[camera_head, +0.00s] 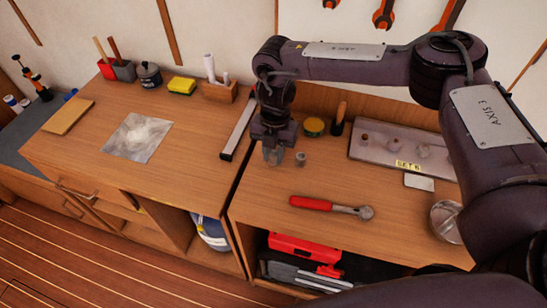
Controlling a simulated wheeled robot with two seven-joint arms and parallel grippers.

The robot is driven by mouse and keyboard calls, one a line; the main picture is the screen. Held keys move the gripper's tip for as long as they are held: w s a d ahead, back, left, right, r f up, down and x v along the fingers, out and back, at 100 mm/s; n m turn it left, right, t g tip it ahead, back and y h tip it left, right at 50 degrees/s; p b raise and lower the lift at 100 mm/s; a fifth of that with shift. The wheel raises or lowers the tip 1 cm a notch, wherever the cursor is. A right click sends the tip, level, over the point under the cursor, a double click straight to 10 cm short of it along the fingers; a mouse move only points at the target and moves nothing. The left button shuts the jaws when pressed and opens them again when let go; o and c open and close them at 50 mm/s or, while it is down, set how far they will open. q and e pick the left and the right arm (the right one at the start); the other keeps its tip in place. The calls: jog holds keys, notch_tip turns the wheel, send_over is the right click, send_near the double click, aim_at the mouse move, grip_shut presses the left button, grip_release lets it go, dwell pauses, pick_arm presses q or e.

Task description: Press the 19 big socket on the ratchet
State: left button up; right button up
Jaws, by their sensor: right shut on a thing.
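The ratchet (333,206) lies flat on the right bench, with its red handle to the left and its round metal head (366,212) to the right. My right gripper (273,157) points down over the bench's left part, behind and left of the ratchet. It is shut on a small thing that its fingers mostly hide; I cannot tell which. A small grey socket (300,158) shows just right of the fingertips. Several more sockets (423,150) stand on a grey tray (378,155) at the back. Size marks are too small to read. My left gripper is not in view.
A metal bowl (446,221) is at the right. A dark bar (238,129) lies left of the gripper. Bench around the ratchet is clear.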

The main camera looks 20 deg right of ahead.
jog(key=shift+r, duration=0.1)
jog(key=shift+r+p, duration=0.95)
jog(key=shift+r, duration=0.15)
jog(key=shift+s, duration=0.1)
